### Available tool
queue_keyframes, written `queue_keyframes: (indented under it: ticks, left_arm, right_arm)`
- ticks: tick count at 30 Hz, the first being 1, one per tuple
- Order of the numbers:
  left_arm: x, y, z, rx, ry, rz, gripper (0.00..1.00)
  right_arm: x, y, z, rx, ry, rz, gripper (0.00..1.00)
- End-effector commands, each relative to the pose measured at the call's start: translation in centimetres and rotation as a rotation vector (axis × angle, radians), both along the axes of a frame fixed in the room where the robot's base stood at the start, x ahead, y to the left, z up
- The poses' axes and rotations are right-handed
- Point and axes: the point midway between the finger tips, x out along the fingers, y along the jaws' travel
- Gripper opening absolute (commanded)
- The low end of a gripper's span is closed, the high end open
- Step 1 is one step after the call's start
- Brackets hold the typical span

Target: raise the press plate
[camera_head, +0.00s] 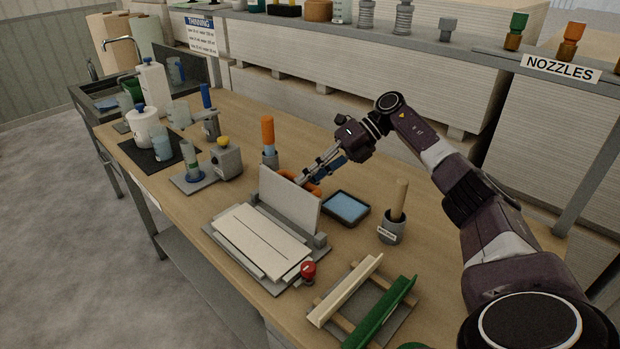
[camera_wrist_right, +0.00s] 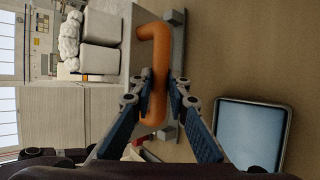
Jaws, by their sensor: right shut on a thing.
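The press plate (camera_head: 290,203) is a flat grey-white panel. It stands nearly upright at the back edge of the grey press base (camera_head: 222,238), and a pale flat sheet (camera_head: 258,240) lies on the base. An orange handle (camera_head: 314,188) is on the plate's far side, mostly hidden by the plate in the head view. My right gripper (camera_head: 308,181) is behind the plate, shut on this handle. The wrist view shows the orange bar (camera_wrist_right: 161,62) between the fingers of my right gripper (camera_wrist_right: 158,88). My left gripper is not in view.
A blue-topped tray (camera_head: 346,207) and a grey holder with a wooden rod (camera_head: 391,232) stand right of the press. A red knob (camera_head: 308,271) sits at its front corner. A rack with green and cream bars (camera_head: 362,308) is nearer. Bottles stand to the left.

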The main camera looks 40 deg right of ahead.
Motion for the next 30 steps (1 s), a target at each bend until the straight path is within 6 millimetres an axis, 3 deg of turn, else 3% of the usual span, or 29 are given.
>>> queue_keyframes:
  ticks: [2,3,8,20,30]
  left_arm:
    - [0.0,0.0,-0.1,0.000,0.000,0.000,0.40]
    - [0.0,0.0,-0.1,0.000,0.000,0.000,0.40]
    - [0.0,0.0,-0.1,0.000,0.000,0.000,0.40]
    - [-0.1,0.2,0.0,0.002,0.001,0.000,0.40]
    - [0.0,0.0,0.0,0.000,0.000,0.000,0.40]
  right_arm:
    - [-0.4,0.6,-1.1,-0.004,0.024,0.020,0.00]
    - [-0.4,0.7,-1.1,-0.003,0.024,0.021,0.16]
    - [-0.3,0.5,-0.8,-0.002,0.018,0.016,0.33]
    - [-0.3,-0.3,0.1,-0.001,0.010,0.009,0.33]
    - [-2.0,-5.3,4.1,0.001,0.008,0.008,0.33]
